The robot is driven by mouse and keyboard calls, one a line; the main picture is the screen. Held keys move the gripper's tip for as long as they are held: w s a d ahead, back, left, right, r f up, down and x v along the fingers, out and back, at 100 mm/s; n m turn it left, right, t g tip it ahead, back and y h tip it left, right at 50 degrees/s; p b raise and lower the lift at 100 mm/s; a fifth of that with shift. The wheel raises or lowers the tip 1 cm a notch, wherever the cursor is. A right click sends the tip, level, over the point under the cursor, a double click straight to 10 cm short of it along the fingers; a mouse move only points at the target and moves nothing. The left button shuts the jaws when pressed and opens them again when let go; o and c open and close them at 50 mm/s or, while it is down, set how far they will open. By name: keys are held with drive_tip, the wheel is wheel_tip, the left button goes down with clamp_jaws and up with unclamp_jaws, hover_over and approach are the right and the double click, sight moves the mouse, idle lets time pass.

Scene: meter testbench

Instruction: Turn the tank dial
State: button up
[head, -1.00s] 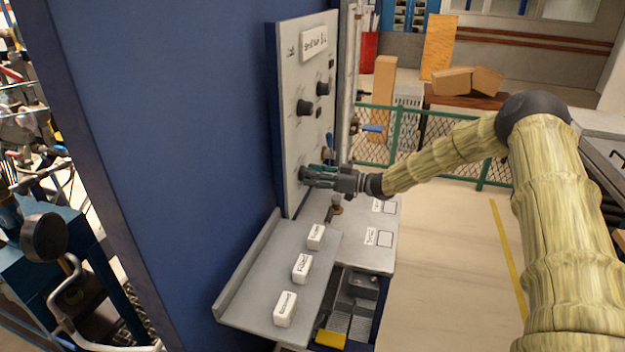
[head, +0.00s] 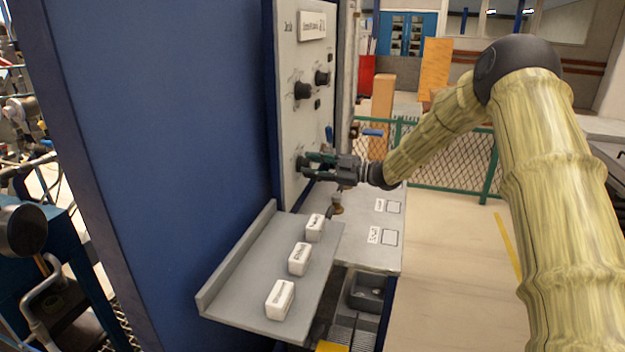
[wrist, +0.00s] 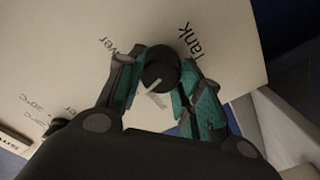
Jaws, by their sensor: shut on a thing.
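The tank dial (wrist: 160,68) is a round black knob on the pale panel, beside the printed word "Tank" in the wrist view. My gripper (wrist: 157,80) has its green-padded fingers on either side of the dial and is shut on it. In the head view my gripper (head: 303,164) reaches the lower part of the upright panel (head: 290,130) from the right. The dial is mostly hidden behind the fingers there. A pale pointer mark shows at the dial's lower edge in the wrist view.
Two other black knobs, one (head: 303,90) and another (head: 322,77), sit higher on the panel. Below is a grey shelf (head: 240,285) with several white labelled blocks. Open floor (head: 455,260) lies to the right.

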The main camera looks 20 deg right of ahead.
drive_tip(key=n+b, duration=0.5)
drive_tip(key=b, duration=0.2)
drive_tip(key=shift+f, duration=0.1)
drive_tip(key=n+b, duration=0.2)
drive_tip(key=b, duration=0.1)
drive_tip(key=shift+n, duration=0.3)
drive_tip(key=shift+n+b, duration=0.3)
drive_tip(key=o, duration=1)
drive_tip(key=shift+s, duration=0.1)
drive_tip(key=shift+o, duration=0.2)
drive_tip(key=v, duration=1.2)
